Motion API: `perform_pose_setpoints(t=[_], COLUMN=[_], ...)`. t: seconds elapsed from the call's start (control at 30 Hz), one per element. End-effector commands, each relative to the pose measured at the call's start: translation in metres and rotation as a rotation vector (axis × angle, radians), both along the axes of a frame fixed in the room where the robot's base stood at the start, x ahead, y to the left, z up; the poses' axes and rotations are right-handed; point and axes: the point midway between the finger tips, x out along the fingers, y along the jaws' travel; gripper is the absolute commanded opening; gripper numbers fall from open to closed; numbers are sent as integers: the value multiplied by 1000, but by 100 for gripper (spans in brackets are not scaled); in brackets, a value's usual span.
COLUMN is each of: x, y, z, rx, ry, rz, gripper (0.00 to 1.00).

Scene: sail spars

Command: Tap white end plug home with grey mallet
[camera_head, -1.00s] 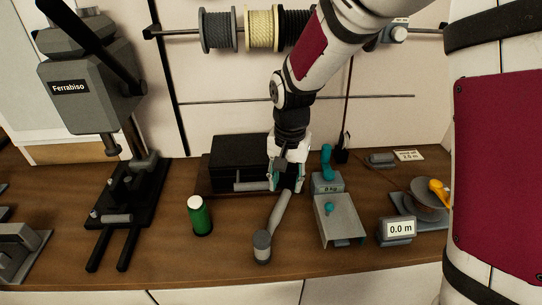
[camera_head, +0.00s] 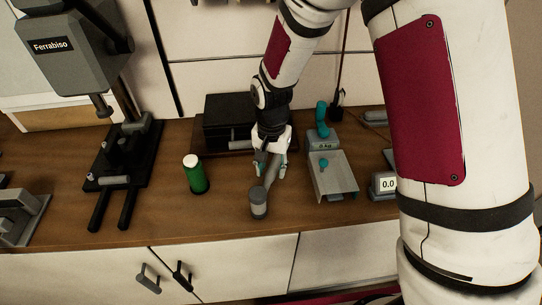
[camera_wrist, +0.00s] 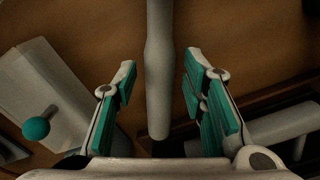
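The grey mallet lies on the brown bench, its grey head (camera_head: 258,203) toward the front edge and its pale handle running back to my gripper (camera_head: 271,172). In the wrist view the handle (camera_wrist: 158,75) lies between my teal-padded fingers (camera_wrist: 160,88). They are open, with a gap on both sides of the handle. A dark green cylinder with a white top (camera_head: 195,175) stands upright left of the mallet. I cannot tell if that top is the white end plug; no other plug is clear.
A black box (camera_head: 230,115) with a grey tube in front stands behind my gripper. A grey tray (camera_head: 333,178) and a teal-handled weight (camera_head: 322,135) are to the right. A Ferrabiso press (camera_head: 70,60) stands left. Bench is clear between the green cylinder and mallet.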

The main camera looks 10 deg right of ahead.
Motion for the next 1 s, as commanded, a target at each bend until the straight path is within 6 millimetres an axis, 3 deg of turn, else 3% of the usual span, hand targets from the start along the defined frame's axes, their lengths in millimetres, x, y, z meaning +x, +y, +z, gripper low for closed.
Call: perform_pose_setpoints(t=[0.07, 0.23, 0.27, 0.47, 1.0], x=[2, 0, 0, 0, 0], y=[0, 0, 0, 0, 0], z=[-14, -10, -10, -8, 30], rx=[-1, 0, 0, 1, 0], ry=[4, 0, 0, 0, -2], rz=[-1, -2, -2, -1, -2], gripper=[38, 2, 0, 0, 0])
